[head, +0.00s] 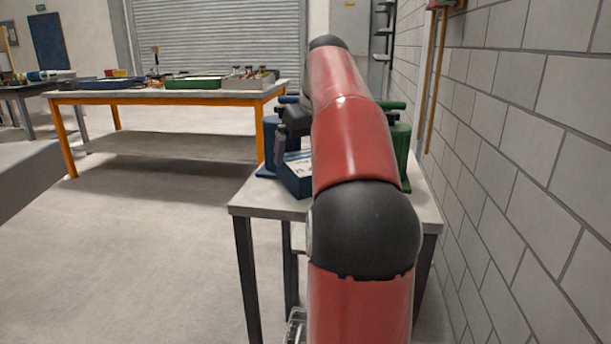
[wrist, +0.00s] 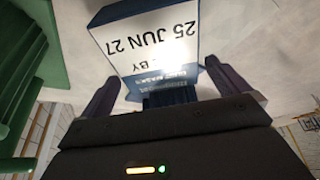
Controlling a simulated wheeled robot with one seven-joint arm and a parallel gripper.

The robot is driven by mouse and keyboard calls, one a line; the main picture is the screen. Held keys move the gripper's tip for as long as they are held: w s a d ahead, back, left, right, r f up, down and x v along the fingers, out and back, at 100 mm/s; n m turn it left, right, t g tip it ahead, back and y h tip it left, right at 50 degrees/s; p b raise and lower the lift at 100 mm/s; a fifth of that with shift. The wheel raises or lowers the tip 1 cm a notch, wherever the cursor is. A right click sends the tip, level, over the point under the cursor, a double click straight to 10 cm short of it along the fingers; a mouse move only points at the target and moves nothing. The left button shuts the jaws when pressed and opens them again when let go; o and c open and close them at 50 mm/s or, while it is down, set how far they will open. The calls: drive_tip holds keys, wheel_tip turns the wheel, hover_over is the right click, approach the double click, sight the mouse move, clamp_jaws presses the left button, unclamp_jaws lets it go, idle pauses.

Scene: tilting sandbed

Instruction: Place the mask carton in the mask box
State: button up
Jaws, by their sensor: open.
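The mask carton (wrist: 150,45), a blue box with a white printed face reading "25 JUN 27", is upside down in the wrist view, just ahead of my gripper (wrist: 165,72). The two dark fingers are open and stand either side of its near end; I cannot tell whether they touch it. In the head view the carton (head: 296,176) sits on the small grey table (head: 262,202), partly hidden by my red arm. My gripper is mostly hidden behind the arm there. I cannot make out which thing is the mask box.
A blue container (head: 270,145) and a green container (head: 401,155) stand on the small table; green also shows at left in the wrist view. A brick wall (head: 530,140) is close on the right.

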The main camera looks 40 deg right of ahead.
sight(303, 157)
drive_tip(key=b+x, duration=0.1)
drive_tip(key=x, duration=0.4)
drive_tip(key=shift+w+d+f, duration=0.15)
drive_tip(key=shift+w, duration=0.1)
drive_tip(key=c, duration=0.9)
